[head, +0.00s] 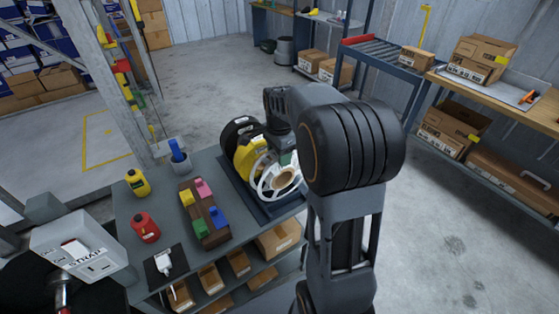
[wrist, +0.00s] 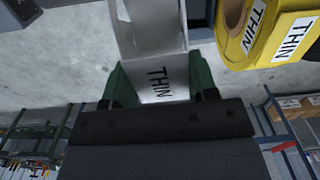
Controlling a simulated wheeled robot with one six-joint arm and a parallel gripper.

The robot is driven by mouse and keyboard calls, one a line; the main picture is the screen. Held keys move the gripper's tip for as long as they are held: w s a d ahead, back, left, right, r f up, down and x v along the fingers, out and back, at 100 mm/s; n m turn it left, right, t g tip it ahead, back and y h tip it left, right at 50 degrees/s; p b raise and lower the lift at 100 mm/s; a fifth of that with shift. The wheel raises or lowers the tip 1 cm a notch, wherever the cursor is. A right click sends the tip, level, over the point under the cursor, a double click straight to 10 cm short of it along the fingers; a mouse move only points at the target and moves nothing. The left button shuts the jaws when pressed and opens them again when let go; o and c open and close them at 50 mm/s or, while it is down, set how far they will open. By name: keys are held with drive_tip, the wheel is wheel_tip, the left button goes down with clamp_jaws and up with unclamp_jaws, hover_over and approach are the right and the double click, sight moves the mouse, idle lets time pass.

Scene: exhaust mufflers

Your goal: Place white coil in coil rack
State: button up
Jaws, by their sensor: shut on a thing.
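The white coil (head: 264,189) shows in the head view as a white spool with a tan core, at the front end of the dark coil rack (head: 237,183). Whether it touches the rack cannot be told. In the wrist view my gripper (wrist: 161,76) has its green fingers shut on the white coil's plate (wrist: 165,88), marked THIN. In the head view my arm hides most of the gripper and the coil's right side. A yellow coil (head: 245,158) stands in the rack behind the white one; it also shows in the wrist view (wrist: 265,40), apart from my gripper.
A black coil (head: 233,131) stands at the rack's far end. Left of the rack on the grey table (head: 130,208) are a wooden block holder (head: 205,222), red bottle (head: 145,227), yellow bottle (head: 138,183) and blue-handled item in a cup (head: 179,157). Open floor lies to the right.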

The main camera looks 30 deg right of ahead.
sight(279, 175)
drive_tip(key=shift+f, duration=1.6)
drive_tip(key=shift+f+b, duration=0.1)
drive_tip(key=shift+b, duration=0.2)
drive_tip(key=o, duration=1)
